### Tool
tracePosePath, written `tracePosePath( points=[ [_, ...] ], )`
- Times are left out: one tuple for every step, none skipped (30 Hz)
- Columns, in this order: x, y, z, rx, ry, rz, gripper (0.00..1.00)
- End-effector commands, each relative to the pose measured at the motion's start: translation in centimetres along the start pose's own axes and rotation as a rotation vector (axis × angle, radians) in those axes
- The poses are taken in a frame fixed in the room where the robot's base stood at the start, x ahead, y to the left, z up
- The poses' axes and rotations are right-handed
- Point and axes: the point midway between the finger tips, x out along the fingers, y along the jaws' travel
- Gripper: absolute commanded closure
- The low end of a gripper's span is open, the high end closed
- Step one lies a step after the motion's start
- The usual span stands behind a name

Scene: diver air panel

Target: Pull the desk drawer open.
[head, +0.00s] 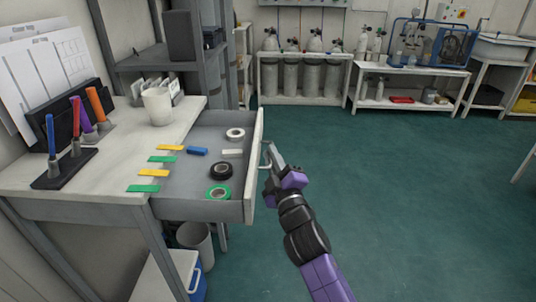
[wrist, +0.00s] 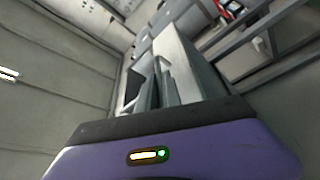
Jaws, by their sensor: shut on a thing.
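The desk drawer (head: 254,170) stands well out from the desk (head: 65,177) in the head view, its inside open to view. My gripper (head: 266,158) is at the drawer's front, shut on the drawer handle (head: 264,155). In the wrist view the fingers (wrist: 155,90) are close against the pale drawer front (wrist: 178,65). The exact grip on the handle is partly hidden by the fingers.
On the desk stand a white cup (head: 158,106) and a dark holder with coloured pens (head: 65,168). A bin (head: 196,240) and a blue-and-white cooler (head: 185,270) sit below. Benches with cylinders (head: 303,78) line the back. The green floor (head: 400,200) at right is clear.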

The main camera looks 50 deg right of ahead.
Motion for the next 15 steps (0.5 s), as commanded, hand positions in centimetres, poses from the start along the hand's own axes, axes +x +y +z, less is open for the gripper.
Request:
tracePosePath(
  points=[
    [-0.07,-0.07,-0.01,0.000,0.001,-0.002,1.00],
    [-0.08,-0.07,0.00,0.000,0.001,-0.002,1.00],
    [-0.08,-0.08,0.02,0.000,0.002,-0.002,1.00],
    [-0.09,-0.08,0.02,0.000,0.002,-0.002,1.00],
    [-0.09,-0.08,0.02,0.000,0.002,-0.002,1.00],
    [-0.09,-0.09,0.03,0.000,0.002,-0.002,1.00],
    [-0.09,-0.09,0.02,0.000,0.002,-0.002,1.00],
    [-0.09,-0.09,0.02,0.000,0.002,-0.002,1.00],
    [-0.08,-0.10,0.02,0.000,0.002,-0.002,1.00],
    [-0.08,-0.10,0.01,0.000,0.002,-0.002,1.00],
    [-0.08,-0.10,0.02,0.000,0.002,-0.002,1.00],
    [-0.08,-0.10,0.01,0.000,0.002,-0.002,0.87],
    [-0.08,-0.10,0.01,0.000,0.002,-0.002,0.82],
    [-0.08,-0.10,0.01,0.000,0.002,-0.002,0.82],
    [-0.07,-0.08,0.02,0.000,0.001,-0.002,0.82]
  ],
)
